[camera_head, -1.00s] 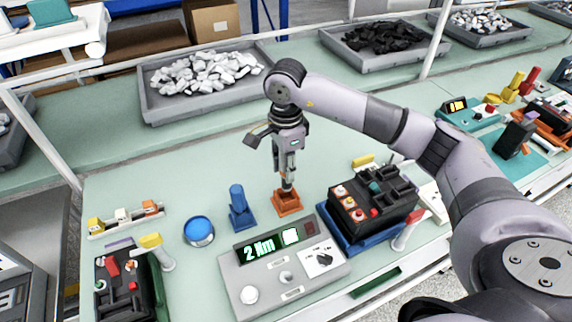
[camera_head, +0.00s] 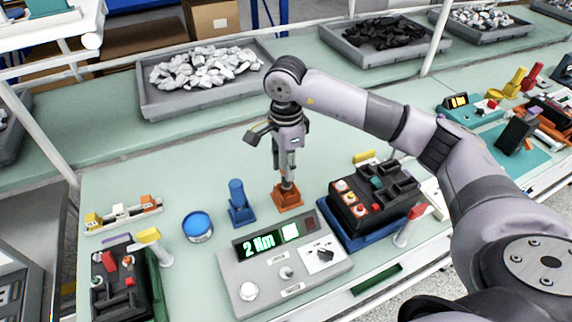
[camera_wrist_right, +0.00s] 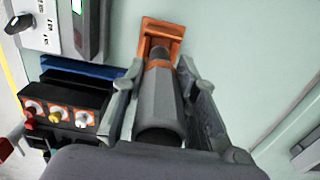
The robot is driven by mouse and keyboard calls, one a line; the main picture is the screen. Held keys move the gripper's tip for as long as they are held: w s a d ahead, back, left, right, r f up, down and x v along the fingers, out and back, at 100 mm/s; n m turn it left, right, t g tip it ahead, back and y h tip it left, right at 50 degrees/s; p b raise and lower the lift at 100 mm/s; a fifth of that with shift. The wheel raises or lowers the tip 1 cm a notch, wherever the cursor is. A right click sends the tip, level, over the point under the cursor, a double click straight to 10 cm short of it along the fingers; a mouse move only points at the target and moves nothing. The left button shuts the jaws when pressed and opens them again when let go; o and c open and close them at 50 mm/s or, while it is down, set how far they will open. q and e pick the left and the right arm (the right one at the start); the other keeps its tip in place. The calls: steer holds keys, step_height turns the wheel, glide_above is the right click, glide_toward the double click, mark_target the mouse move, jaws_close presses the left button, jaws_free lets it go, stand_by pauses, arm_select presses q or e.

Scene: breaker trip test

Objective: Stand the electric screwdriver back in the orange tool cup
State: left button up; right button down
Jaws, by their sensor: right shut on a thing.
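The orange tool cup (camera_head: 289,200) stands on the green bench, just behind the grey display unit; it also shows at the top of the right wrist view (camera_wrist_right: 160,32). My right gripper (camera_head: 287,180) points down right above the cup. It is shut on the electric screwdriver (camera_wrist_right: 160,103), a dark grey body with an orange band. The screwdriver is upright, with its lower end at the cup's mouth. I cannot tell how deep it sits in the cup. My left gripper is not in view.
A blue holder (camera_head: 239,207) with a blue piece and a round blue-topped tin (camera_head: 198,227) stand left of the cup. The grey display unit (camera_head: 283,263) is in front, a black breaker on a blue base (camera_head: 375,203) to the right. Bench behind the cup is clear.

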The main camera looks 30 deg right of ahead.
stand_by(0.4)
steer(key=shift+b, duration=0.45)
stand_by(0.6)
steer(key=shift+f+b, duration=2.3)
steer(key=shift+f, duration=0.45)
steer(key=c, duration=1.2)
jaws_free()
step_height(320, 180, up, 12)
steer(key=shift+r, duration=0.1)
steer(key=shift+o, duration=0.6)
